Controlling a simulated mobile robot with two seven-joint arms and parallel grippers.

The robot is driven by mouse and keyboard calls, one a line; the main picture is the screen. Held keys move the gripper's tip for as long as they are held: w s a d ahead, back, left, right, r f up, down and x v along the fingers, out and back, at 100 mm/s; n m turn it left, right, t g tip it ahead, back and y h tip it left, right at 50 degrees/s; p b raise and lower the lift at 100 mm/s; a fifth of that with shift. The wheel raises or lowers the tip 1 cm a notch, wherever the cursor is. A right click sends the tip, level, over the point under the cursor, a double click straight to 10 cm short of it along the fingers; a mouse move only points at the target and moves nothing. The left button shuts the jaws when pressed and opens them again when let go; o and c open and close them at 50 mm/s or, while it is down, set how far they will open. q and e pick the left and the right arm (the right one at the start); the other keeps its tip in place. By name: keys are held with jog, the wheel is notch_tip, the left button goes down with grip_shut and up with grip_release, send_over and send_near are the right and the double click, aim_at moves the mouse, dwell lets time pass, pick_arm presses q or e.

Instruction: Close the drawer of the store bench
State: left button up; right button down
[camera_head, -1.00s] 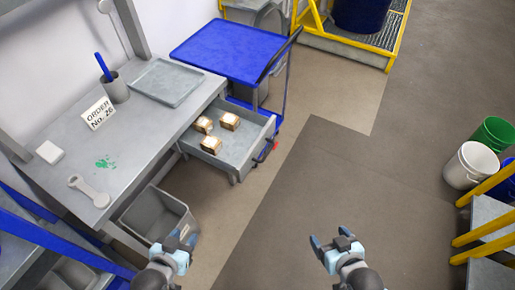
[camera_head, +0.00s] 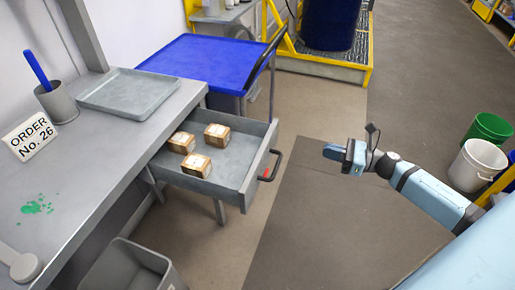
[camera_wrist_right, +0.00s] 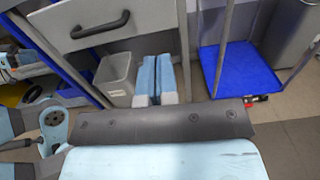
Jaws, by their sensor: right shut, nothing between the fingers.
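The store bench (camera_head: 100,145) stands at the left with its grey drawer (camera_head: 240,160) pulled out. Several small brown boxes with white tops (camera_head: 217,137) lie in the drawer. A dark bar handle (camera_head: 274,167) is on the drawer front, with a red bit beside it. My right gripper (camera_head: 330,152) is shut and empty, to the right of the drawer front and apart from the handle. In the right wrist view, its blue fingers (camera_wrist_right: 156,75) are together, below and right of the dark handle (camera_wrist_right: 100,25). My left gripper is not in view in the head view.
A blue cart (camera_head: 205,62) stands behind the drawer. A grey bin (camera_head: 130,268) is on the floor below the bench. White (camera_head: 475,165) and green (camera_head: 488,130) buckets stand at the right. The floor right of the drawer is clear.

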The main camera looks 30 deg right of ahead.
aim_at(205, 121)
jog(key=x, duration=1.3)
jog(key=shift+w+a, duration=0.25)
jog(key=shift+w, duration=0.05)
jog(key=shift+n, duration=0.3)
jog(key=shift+w+a, duration=0.45)
jog(key=b+x, duration=0.4)
jog(key=x, duration=2)
jog(key=shift+w+a, duration=0.2)
jog(key=shift+a, duration=0.05)
jog(key=shift+w+a, duration=0.1)
jog(key=shift+w, duration=0.05)
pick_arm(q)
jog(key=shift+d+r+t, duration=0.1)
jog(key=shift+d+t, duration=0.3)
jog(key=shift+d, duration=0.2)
pick_arm(e)
jog(key=shift+r, duration=0.2)
jog(key=shift+r, duration=0.15)
